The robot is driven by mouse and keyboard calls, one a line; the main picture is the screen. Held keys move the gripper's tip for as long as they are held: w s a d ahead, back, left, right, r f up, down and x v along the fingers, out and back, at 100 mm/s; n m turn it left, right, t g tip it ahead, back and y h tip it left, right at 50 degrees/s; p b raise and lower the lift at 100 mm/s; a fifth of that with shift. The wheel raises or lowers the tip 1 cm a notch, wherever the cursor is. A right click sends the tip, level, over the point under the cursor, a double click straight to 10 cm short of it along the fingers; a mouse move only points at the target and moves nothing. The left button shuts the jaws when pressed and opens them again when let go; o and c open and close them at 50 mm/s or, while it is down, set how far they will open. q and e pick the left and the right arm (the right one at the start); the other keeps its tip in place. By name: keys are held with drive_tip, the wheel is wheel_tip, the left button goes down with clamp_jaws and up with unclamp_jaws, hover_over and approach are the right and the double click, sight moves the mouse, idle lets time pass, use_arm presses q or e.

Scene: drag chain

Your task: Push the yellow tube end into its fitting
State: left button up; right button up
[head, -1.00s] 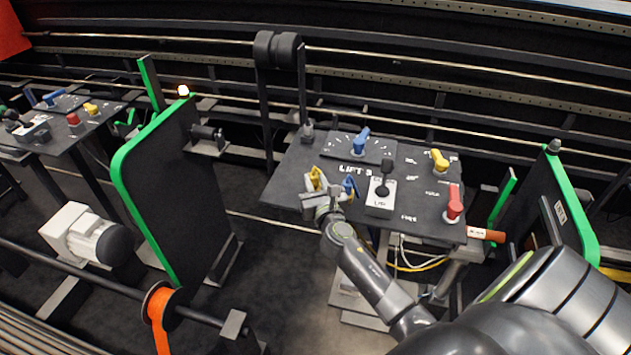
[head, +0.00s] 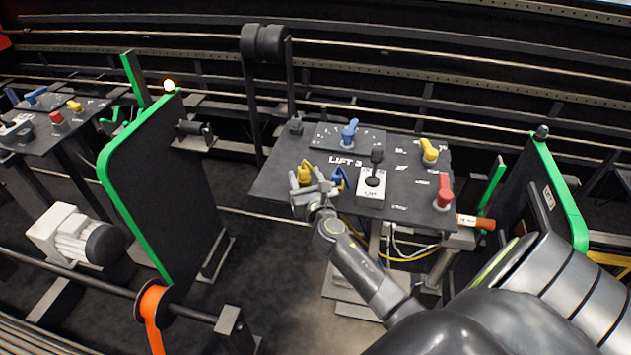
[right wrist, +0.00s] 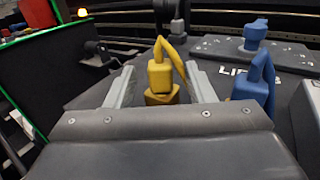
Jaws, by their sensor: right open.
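The yellow tube end (head: 304,173) stands at the left front of the LIFT 3 panel (head: 270,182). In the right wrist view the yellow tube end (right wrist: 160,74) is upright above a yellow fitting (right wrist: 161,98), with its tube looping down on the right. Whether it is fully seated cannot be told. My right gripper (head: 312,187) is open, and in its wrist view the two fingers (right wrist: 160,86) stand either side of the yellow piece, with gaps visible. The palm hides the lower part of the fitting. My left gripper is not in view.
A blue tube end (right wrist: 262,82) stands close right of the fingers; it also shows in the head view (head: 338,179). A small joystick box (head: 371,187), a blue knob (head: 349,131), a yellow knob (head: 429,151) and a red knob (head: 444,191) occupy the panel. A green-edged board (head: 160,185) stands left.

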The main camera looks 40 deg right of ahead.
drive_tip(key=b+v, duration=0.1)
drive_tip(key=v, duration=1.5)
drive_tip(key=shift+s+a, duration=0.2)
drive_tip(key=shift+s, duration=0.1)
